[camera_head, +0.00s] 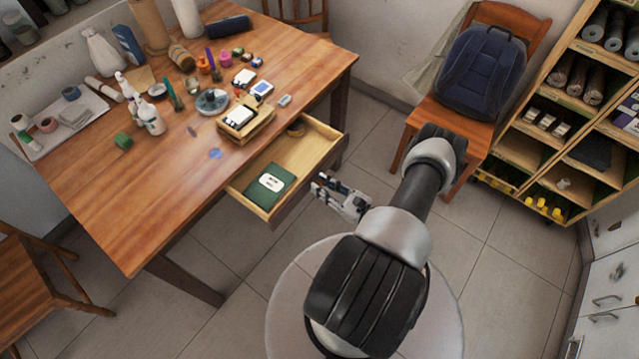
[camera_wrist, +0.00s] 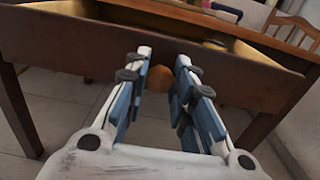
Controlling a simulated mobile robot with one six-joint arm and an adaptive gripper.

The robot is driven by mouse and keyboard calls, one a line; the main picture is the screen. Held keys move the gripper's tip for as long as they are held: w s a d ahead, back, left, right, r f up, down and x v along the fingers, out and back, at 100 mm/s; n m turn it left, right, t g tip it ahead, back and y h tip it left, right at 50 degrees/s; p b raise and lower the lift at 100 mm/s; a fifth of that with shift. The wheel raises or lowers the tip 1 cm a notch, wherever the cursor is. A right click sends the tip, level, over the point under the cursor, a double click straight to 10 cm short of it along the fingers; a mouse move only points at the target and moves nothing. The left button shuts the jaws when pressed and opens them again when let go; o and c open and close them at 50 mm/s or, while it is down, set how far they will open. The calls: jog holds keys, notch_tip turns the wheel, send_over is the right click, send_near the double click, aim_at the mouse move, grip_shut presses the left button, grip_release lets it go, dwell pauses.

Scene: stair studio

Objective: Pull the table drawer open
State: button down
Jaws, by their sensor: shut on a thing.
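The wooden table (camera_head: 130,200) has its drawer (camera_head: 309,144) standing well open toward me, with its light inside showing. A green box with a white label (camera_head: 270,186) lies in the drawer's near left part, and a small round dark thing (camera_head: 295,128) lies at its far end. My gripper (camera_head: 325,187) is at the middle of the drawer front. In the wrist view, my gripper's fingers (camera_wrist: 158,72) are shut on the round orange-brown knob (camera_wrist: 160,79) of the drawer front (camera_wrist: 75,42). The fingers partly hide the knob's sides.
Bottles, jars and a small wooden tray (camera_head: 246,124) crowd the tabletop's back and middle. A chair (camera_head: 491,84) with a blue backpack (camera_head: 482,72) stands to the right, beside a shelf unit (camera_head: 556,115). Another chair (camera_head: 28,285) is at lower left. Tiled floor (camera_head: 215,262) is clear below the drawer.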

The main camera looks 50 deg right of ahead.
jog(key=c, duration=1.4)
grip_release()
jog(key=shift+o, duration=0.2)
jog(key=s, duration=1.2)
jog(key=shift+d, duration=0.45)
jog(key=shift+w+r, duration=0.1)
